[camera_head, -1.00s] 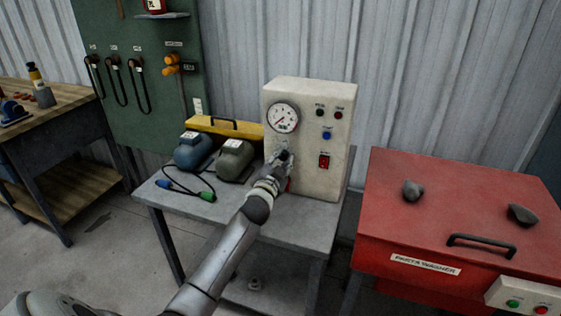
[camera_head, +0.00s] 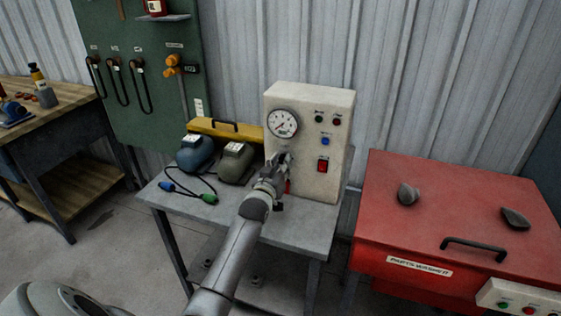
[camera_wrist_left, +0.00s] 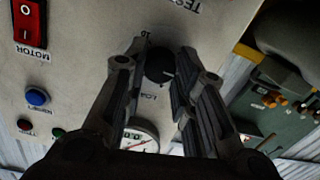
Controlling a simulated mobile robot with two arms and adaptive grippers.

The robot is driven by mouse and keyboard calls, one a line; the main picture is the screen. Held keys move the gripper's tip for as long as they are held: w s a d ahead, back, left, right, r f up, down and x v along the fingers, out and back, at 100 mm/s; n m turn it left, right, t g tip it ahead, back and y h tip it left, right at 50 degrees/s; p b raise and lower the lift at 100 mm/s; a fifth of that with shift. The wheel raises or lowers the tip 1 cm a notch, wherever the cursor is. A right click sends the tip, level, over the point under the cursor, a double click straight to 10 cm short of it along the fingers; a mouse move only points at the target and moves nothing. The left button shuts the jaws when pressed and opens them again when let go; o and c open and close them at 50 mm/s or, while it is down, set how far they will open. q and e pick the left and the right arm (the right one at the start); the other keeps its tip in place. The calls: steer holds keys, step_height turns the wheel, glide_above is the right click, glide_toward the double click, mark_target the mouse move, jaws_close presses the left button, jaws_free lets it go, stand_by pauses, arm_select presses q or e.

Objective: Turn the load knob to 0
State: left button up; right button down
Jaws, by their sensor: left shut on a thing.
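The load knob (camera_wrist_left: 159,68) is a round black knob on the front of the cream test panel (camera_head: 318,160). In the left wrist view it sits between the two fingers of my left gripper (camera_wrist_left: 160,75), and the gripper is shut on it. A partly covered label shows beside the knob. In the head view my left gripper (camera_head: 282,165) is at the panel's lower left, below the round gauge (camera_head: 282,123), and hides the knob. The knob's exact setting cannot be read. My right gripper is not in view.
The panel also has a red rocker switch (camera_head: 323,166), a blue button (camera_head: 325,141) and small lamps. Two motors, a blue one (camera_head: 195,153) and a grey-green one (camera_head: 236,163), stand left of it on the grey table (camera_head: 225,215). A red parts washer (camera_head: 455,210) stands right.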

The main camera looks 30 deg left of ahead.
arm_select(q)
steer(key=shift+f+n+h+p, duration=0.1)
steer(key=shift+n+h+p, duration=0.3)
steer(key=shift+n, duration=1.8)
steer(key=shift+n+h+p, duration=0.1)
steer(key=shift+n+p, duration=0.55)
steer(key=shift+n, duration=1.55)
steer(key=o, duration=1)
steer(key=shift+o, duration=0.2)
steer(key=v, duration=1.2)
steer(key=shift+d, duration=0.1)
